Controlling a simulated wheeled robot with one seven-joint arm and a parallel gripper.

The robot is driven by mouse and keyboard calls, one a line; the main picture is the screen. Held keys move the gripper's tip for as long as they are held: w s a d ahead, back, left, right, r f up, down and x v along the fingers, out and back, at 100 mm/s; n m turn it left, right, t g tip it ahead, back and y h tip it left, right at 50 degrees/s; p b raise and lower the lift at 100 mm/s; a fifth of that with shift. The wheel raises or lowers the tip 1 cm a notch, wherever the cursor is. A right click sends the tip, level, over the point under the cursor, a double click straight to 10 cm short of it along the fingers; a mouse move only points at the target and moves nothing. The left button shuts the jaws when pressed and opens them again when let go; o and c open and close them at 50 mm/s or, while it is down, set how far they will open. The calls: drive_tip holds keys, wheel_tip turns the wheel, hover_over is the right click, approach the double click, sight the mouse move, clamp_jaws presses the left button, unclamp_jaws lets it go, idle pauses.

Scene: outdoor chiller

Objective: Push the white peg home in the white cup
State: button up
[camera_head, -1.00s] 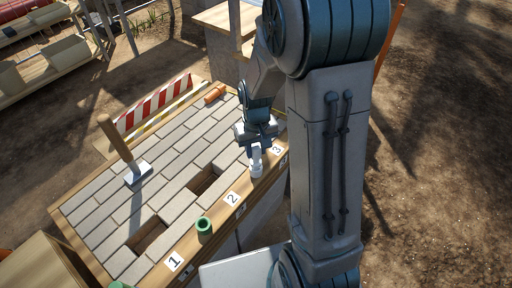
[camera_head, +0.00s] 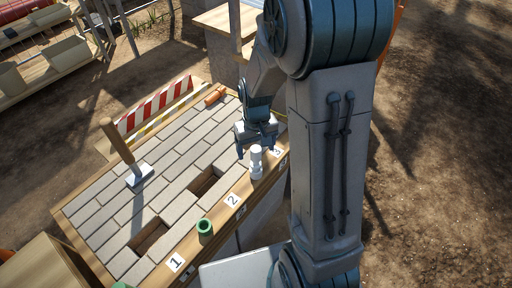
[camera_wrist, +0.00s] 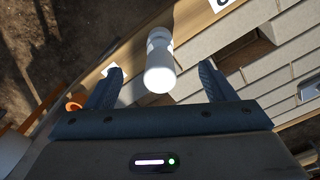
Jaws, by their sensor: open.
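The white peg (camera_head: 256,152) stands upright in the white cup (camera_head: 256,173) on the wooden front ledge, near the label 3. Much of the peg shows above the cup's rim; how deep it sits is hidden. My gripper (camera_head: 257,149) is open just behind and above the peg, its fingers spread to either side. In the wrist view the white peg (camera_wrist: 160,72) shows end-on between and beyond the open fingertips (camera_wrist: 160,70), with clear gaps on both sides. The cup is hard to tell apart from the peg there.
A green cup (camera_head: 204,229) stands on the ledge between labels 1 and 2. An orange cylinder (camera_head: 215,95) lies at the back, near a striped red-and-white board (camera_head: 155,108).

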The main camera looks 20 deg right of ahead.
wheel_tip(320, 180, up, 5)
drive_tip(key=p, duration=0.3)
drive_tip(key=shift+r, duration=0.2)
wheel_tip(320, 180, up, 14)
drive_tip(key=p, duration=0.1)
drive_tip(key=s+r+t+p, duration=0.1)
drive_tip(key=s+r+t, duration=0.1)
drive_tip(key=s, duration=1)
drive_tip(key=shift+s+r+m+t, duration=0.15)
drive_tip(key=shift+s+m+t, duration=0.15)
drive_tip(key=shift+m, duration=0.1)
drive_tip(key=shift+s, duration=0.5)
drive_tip(key=shift+c, duration=0.4)
